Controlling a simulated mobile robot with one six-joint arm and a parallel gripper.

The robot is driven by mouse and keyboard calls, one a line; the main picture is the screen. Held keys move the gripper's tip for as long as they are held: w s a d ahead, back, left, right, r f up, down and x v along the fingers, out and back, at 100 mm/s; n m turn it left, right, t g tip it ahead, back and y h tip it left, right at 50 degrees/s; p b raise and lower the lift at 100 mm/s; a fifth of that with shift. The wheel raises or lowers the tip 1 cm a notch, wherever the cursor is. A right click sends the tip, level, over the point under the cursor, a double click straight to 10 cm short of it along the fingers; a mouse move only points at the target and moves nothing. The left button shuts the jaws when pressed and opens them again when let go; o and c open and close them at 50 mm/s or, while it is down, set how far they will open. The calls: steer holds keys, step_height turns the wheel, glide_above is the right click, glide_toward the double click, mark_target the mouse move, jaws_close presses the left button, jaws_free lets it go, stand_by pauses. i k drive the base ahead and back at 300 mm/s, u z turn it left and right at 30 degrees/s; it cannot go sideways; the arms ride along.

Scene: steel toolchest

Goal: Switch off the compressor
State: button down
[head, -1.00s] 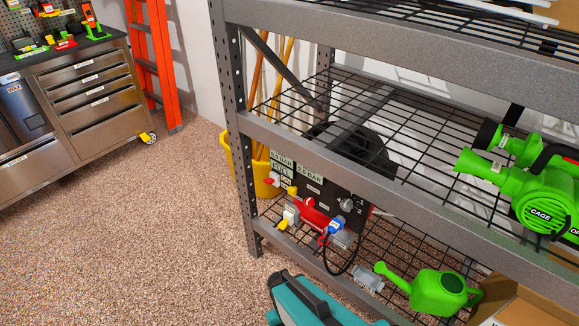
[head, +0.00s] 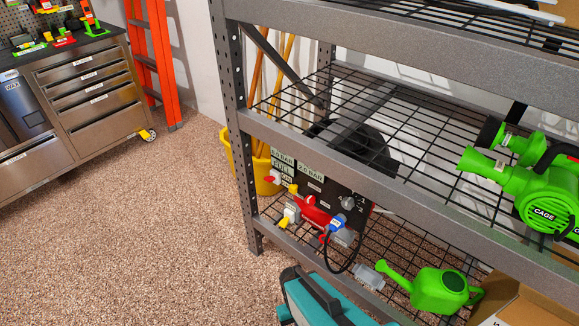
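A black panel (head: 325,195) stands on the lower wire shelf at its left end and appears to be the compressor's control panel. It carries pale labels, a grey round knob (head: 347,203), a red fitting (head: 312,212) and small yellow, white and blue parts. A black hose (head: 340,268) loops down from it. My gripper is not in view.
The grey shelf rack's front beam (head: 400,190) runs above the panel. A green watering can (head: 440,290) stands to the right, and a green blower (head: 545,200) sits higher. A teal and black object (head: 320,302) is at the bottom edge. Open floor (head: 150,240) lies left.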

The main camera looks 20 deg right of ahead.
mark_target(269, 179)
steer(key=z, duration=1.1)
steer(key=k, duration=1)
steer(key=u, duration=0.7)
steer(key=i, duration=1.05)
steer(key=z, duration=0.1)
